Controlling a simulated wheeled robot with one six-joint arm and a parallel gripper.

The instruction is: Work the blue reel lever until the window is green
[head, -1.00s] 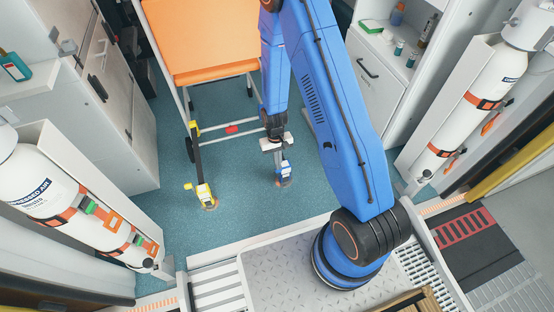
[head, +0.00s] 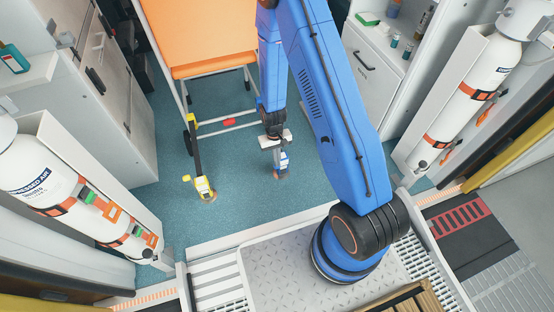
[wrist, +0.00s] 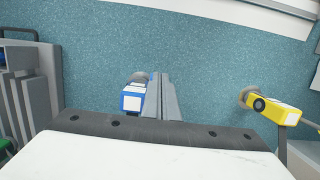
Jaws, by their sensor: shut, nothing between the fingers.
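The blue reel (head: 281,164) stands low over the teal floor, below the stretcher's end. In the wrist view the blue reel (wrist: 132,98) shows a white face with a blue edge and a grey round part behind it. Its lever cannot be made out clearly, and no green window shows on it. My gripper (head: 278,163) points down at the blue reel in the head view. In the wrist view my gripper (wrist: 161,84) has its fingers together and empty, just right of the blue reel. Whether they touch it I cannot tell.
A yellow reel (head: 204,188) stands left of the blue one; it also shows in the wrist view (wrist: 272,106). The orange stretcher (head: 207,38) is behind. White cylinders (head: 66,190) and cabinets (head: 370,75) line both sides. Floor between the reels is clear.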

